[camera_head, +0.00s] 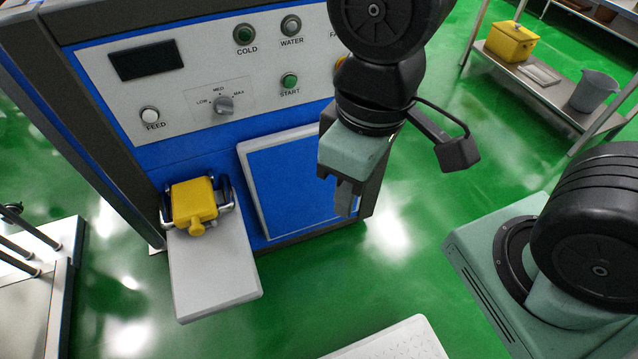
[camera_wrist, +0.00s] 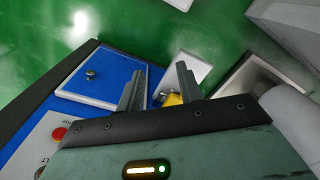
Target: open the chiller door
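The chiller door (camera_head: 285,185) looks like the blue panel with a white frame, low on the front of the machine. It appears shut, and my gripper covers its right part in the head view. In the wrist view the door (camera_wrist: 110,80) lies left of the fingers, with a small round knob (camera_wrist: 91,75) on it. My gripper (camera_head: 345,205) hangs in front of the machine, near the door's right side. In the wrist view my gripper's fingers (camera_wrist: 160,70) are apart with nothing held between them. They appear clear of the knob.
A yellow container (camera_head: 194,200) sits in a metal holder above a grey ledge (camera_head: 212,275) that juts out left of the door. The control panel (camera_head: 215,75) is above. A shelf rack (camera_head: 545,85) stands at the right. Green floor is open between.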

